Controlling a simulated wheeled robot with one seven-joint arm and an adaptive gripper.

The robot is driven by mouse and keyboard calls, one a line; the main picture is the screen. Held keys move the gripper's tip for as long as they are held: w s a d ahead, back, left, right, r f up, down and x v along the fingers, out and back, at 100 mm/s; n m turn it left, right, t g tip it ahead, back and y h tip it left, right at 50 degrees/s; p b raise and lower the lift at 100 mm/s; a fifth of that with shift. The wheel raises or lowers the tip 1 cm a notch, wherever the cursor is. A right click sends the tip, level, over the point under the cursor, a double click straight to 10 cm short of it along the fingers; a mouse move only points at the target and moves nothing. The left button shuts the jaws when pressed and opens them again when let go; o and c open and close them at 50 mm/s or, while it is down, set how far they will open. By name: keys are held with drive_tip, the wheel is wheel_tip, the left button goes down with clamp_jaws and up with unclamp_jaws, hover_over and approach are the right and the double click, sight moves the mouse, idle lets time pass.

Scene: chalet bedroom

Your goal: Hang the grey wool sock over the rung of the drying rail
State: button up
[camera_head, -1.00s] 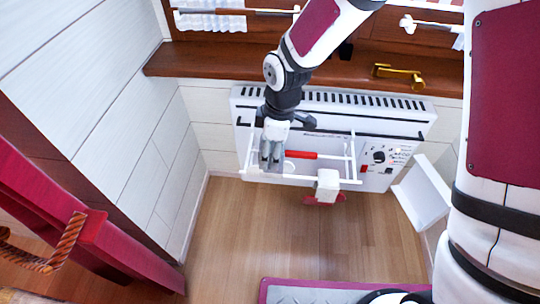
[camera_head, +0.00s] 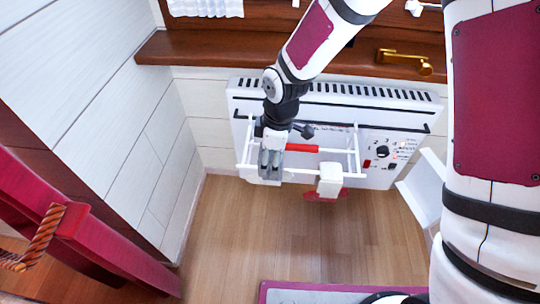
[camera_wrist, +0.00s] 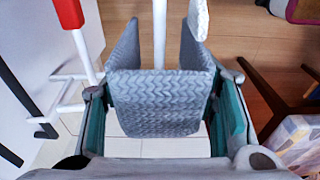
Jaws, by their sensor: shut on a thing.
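The grey knitted sock (camera_wrist: 160,98) is between the fingers of my gripper (camera_wrist: 165,115) in the wrist view, with a flap on each side of a white rung (camera_wrist: 160,30). The rung runs in under the sock's middle, where the cloth hides it; I cannot tell whether they touch. In the head view my gripper (camera_head: 270,155) is at the left part of the white drying rail (camera_head: 355,150), and the sock (camera_head: 270,172) shows small at the fingers. My gripper is shut on the sock.
The rail is in front of a white heater (camera_head: 390,118) with a dial. A red piece (camera_head: 301,147) is on the rail. The wooden floor (camera_head: 270,240) below is clear.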

drive_tip(key=shift+f+b, duration=1.95)
drive_tip(key=shift+f, duration=1.05)
drive_tip(key=o, duration=1.2)
drive_tip(key=r, duration=0.4)
drive_tip(key=d+r, duration=0.1)
drive_tip(key=r, duration=0.7)
drive_tip(key=shift+d, duration=0.2)
